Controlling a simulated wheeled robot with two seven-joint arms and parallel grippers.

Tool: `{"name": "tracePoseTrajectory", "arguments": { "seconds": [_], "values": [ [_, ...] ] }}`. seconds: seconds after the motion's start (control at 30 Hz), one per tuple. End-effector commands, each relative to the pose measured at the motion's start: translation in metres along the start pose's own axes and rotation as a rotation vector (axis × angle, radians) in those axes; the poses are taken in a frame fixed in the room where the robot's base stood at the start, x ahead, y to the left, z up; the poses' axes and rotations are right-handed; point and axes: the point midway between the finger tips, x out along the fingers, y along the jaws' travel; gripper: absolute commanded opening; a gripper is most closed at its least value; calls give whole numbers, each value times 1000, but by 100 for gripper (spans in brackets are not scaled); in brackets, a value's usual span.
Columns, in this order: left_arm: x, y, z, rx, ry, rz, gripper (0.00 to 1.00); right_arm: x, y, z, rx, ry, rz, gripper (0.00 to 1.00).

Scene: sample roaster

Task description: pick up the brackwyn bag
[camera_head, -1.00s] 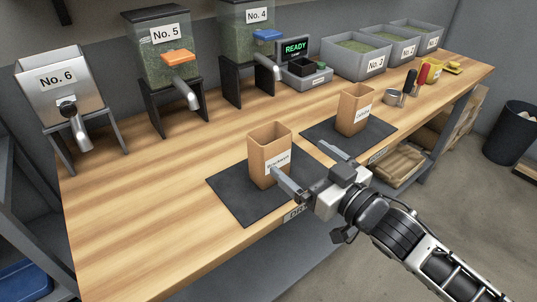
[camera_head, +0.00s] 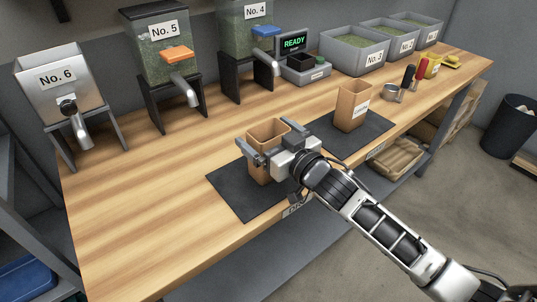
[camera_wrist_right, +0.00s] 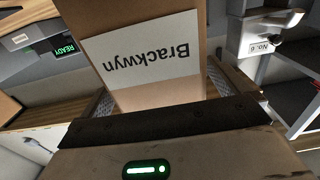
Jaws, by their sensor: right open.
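The brackwyn bag (camera_head: 266,135) is an open-topped brown paper bag standing upright on the left dark mat. Its white label reading "Brackwyn" shows in the right wrist view (camera_wrist_right: 150,55), upside down and close to the camera. My right gripper (camera_head: 262,145) is open, with its fingers on either side of the bag's upper part. In the right wrist view the fingers (camera_wrist_right: 160,100) show at both edges of the bag; I cannot tell whether they touch it. The gripper hides the bag's label and part of its front in the head view. My left gripper is not in view.
A second brown bag (camera_head: 352,106) stands on the right dark mat (camera_head: 375,127). Dispensers No. 6 (camera_head: 58,95), No. 5 (camera_head: 150,55) and No. 4 (camera_head: 236,30) line the back. Grey bins (camera_head: 350,60) and a scale (camera_head: 305,72) stand behind. The front left bench is clear.

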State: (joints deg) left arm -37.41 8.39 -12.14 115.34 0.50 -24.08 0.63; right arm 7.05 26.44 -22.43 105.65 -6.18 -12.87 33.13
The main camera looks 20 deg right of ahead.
Motion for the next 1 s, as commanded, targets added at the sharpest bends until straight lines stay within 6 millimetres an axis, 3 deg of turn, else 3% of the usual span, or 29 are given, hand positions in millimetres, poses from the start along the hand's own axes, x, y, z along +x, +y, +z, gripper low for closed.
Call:
{"name": "tracePoseTrajectory", "arguments": {
  "seconds": [0.1, 0.27, 0.3, 0.67, 0.9, 1.0],
  "values": [
    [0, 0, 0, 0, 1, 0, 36, 0, 0, 0, 0, 0, 0, 97],
    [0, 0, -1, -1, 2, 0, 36, 0, 0, 0, 0, 0, 0, 53],
    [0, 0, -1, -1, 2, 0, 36, -1, 0, 0, 0, 0, 0, 50],
    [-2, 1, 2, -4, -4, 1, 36, 0, 0, -5, -2, 3, 0, 50],
    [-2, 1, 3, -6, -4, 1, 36, 0, 0, -34, -4, 6, -2, 50],
    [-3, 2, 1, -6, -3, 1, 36, -17, 3, -51, -5, 3, -1, 50]
  ]
}}
